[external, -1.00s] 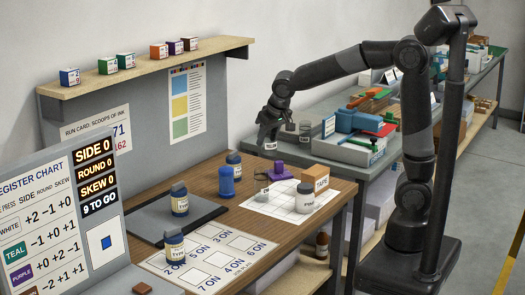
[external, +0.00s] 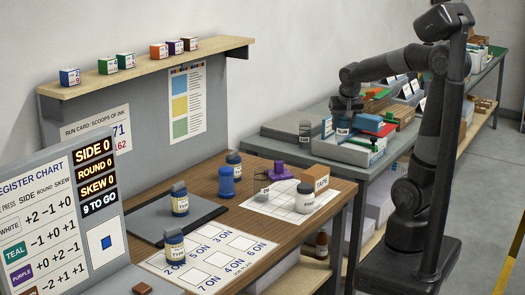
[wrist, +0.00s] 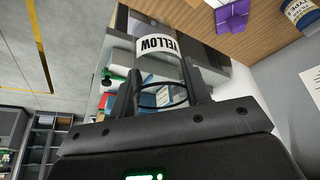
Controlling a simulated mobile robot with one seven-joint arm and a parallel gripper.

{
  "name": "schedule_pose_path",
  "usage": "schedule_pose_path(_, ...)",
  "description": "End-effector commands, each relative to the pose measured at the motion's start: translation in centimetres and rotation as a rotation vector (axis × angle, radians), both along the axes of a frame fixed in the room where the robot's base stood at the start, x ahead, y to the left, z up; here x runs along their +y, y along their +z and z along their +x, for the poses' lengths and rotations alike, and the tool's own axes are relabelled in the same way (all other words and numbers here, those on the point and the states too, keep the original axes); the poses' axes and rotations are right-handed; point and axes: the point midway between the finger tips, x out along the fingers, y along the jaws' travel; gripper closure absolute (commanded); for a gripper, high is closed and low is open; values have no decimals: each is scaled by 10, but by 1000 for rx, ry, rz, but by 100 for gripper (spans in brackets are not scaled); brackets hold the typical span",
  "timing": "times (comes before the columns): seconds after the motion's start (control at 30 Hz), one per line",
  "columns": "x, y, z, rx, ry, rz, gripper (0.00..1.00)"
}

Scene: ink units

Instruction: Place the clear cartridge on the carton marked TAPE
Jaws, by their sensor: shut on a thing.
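My gripper (external: 345,103) is shut on a clear cartridge and holds it above the far grey table. In the wrist view the clear cartridge (wrist: 157,45), with a white label reading YELLOW, stands between the two fingers of my gripper (wrist: 160,80). In the external view the held cartridge (external: 342,131) shows mostly as its label under the dark gripper. The orange-brown carton marked TAPE (external: 315,178) stands on the wooden table, at the right edge of the white grid sheet. My gripper is up and to the right of it, apart from it.
A white-lidded jar (external: 304,197), another clear container (external: 262,190) and a purple block (external: 279,170) stand near the carton. A blue cylinder (external: 226,183) is further left.

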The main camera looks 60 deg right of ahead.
Motion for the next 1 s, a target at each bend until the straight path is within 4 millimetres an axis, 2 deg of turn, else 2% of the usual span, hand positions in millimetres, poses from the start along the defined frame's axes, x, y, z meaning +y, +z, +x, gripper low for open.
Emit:
schedule_pose_path(0.2,38,-32,36,6,7,0,82)
schedule_pose_path(0.4,62,-51,60,1,4,0,82)
schedule_pose_path(0.57,68,-59,65,2,3,0,82)
schedule_pose_path(0.8,68,-92,65,1,2,0,82)
schedule_pose_path(1.0,68,-96,65,-2,2,0,82)
